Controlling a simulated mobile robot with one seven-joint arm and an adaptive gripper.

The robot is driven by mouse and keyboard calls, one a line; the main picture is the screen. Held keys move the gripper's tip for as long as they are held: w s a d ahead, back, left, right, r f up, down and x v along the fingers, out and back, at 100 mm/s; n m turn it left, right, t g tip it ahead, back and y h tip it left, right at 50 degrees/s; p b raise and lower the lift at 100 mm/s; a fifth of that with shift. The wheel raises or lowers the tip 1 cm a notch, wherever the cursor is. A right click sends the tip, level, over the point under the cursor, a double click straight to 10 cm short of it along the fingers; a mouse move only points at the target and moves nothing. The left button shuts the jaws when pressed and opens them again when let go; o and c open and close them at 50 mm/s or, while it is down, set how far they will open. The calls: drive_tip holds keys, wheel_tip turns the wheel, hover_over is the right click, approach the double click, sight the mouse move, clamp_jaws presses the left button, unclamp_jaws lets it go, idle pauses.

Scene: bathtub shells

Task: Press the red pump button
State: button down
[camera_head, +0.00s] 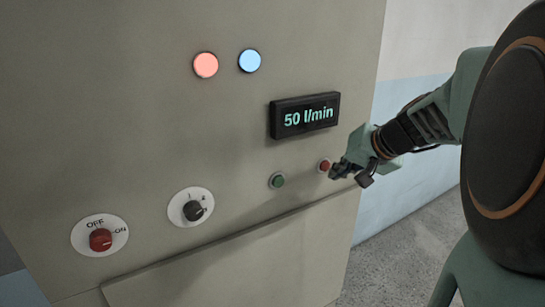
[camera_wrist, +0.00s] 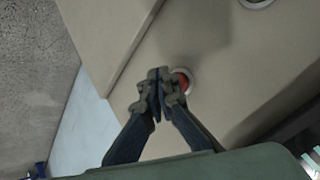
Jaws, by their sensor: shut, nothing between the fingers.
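The red pump button (camera_head: 325,165) is a small round button in a pale ring on the beige cabinet, at the lower right below the display. It also shows in the wrist view (camera_wrist: 183,82), partly covered by my fingertips. My gripper (camera_head: 336,172) is shut and empty, with its tips right beside the red button. In the wrist view the closed fingertips (camera_wrist: 160,80) overlap the button's left part. I cannot tell whether they touch it.
A green button (camera_head: 278,181) sits left of the red one. The display (camera_head: 305,115) reads 50 l/min. A red OFF/ON knob (camera_head: 100,240) and a black selector (camera_head: 193,210) are lower left. A red lamp (camera_head: 205,65) and a blue lamp (camera_head: 249,61) are above. A ledge (camera_head: 230,243) runs below.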

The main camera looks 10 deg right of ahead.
drive_tip(key=shift+w, duration=0.15)
drive_tip(key=shift+w+a, duration=0.15)
drive_tip(key=shift+w, duration=0.1)
drive_tip(key=shift+w+a+b, duration=0.15)
drive_tip(key=shift+w+b, duration=0.15)
drive_tip(key=shift+w, duration=0.1)
idle(0.9)
drive_tip(key=shift+s+d+b, duration=0.3)
drive_tip(key=shift+s+b, duration=0.25)
drive_tip(key=shift+s, duration=0.25)
